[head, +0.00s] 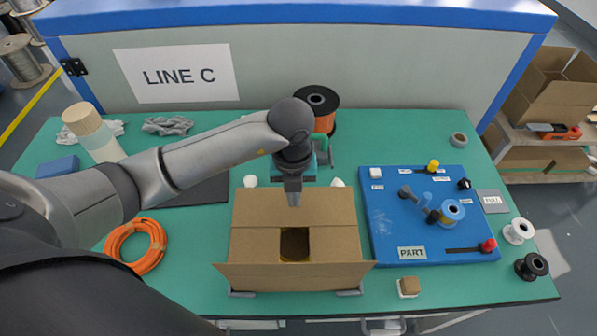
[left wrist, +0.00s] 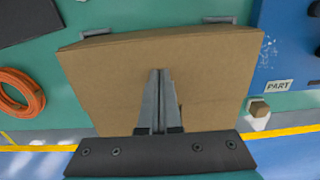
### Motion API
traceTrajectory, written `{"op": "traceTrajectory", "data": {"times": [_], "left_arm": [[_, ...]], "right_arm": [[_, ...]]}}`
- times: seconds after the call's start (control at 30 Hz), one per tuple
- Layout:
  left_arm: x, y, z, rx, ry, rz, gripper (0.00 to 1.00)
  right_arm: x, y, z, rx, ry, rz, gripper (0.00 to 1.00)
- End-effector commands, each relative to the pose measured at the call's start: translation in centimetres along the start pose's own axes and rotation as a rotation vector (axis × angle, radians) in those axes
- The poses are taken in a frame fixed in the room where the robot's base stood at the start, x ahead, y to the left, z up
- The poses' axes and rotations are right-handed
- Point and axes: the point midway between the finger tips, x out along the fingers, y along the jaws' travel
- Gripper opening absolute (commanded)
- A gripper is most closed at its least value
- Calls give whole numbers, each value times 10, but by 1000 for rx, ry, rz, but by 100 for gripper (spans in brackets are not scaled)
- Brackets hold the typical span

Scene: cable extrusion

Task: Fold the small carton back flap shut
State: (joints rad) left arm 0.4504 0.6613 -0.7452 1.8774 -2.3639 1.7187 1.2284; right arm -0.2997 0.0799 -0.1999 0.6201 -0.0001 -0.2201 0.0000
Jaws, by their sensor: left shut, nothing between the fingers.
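The small brown carton (head: 255,242) stands on the green table. Its back flap (head: 248,208) lies across the rear of the top and looks flat or nearly flat; I cannot tell whether it is fully down. The side flaps are folded in, with a dark gap between them. The front flap (head: 294,277) sticks outward toward me. My left gripper (head: 294,203) is shut and empty, pointing down at the back flap. In the left wrist view its fingertips (left wrist: 160,72) are over the cardboard (left wrist: 105,85); contact is unclear. My right gripper is out of view.
A blue board (head: 385,225) with knobs and a spool lies to the right. An orange cable coil (head: 135,247) lies to the left. An orange spool (head: 317,105) stands behind the carton. A small block (head: 408,287) and loose spools (head: 518,231) sit near the front right.

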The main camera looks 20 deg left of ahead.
Motion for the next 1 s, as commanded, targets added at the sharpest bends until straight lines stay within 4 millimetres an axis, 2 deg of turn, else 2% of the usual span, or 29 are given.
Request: {"op": "traceTrajectory", "data": {"times": [0.03, 0.13, 0.73, 0.83, 1.0], "left_arm": [[16, 3, -8, -1, 20, 14, 0], [9, 3, -8, -1, 20, 13, 0], [-80, 2, -5, 0, 18, 11, 0], [-89, 2, -4, -1, 17, 11, 0], [-88, 2, -4, -1, 17, 11, 0]], "right_arm": [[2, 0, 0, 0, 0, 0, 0], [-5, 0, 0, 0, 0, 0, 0], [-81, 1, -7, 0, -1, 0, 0], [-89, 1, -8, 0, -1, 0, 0], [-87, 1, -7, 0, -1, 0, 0]]}}
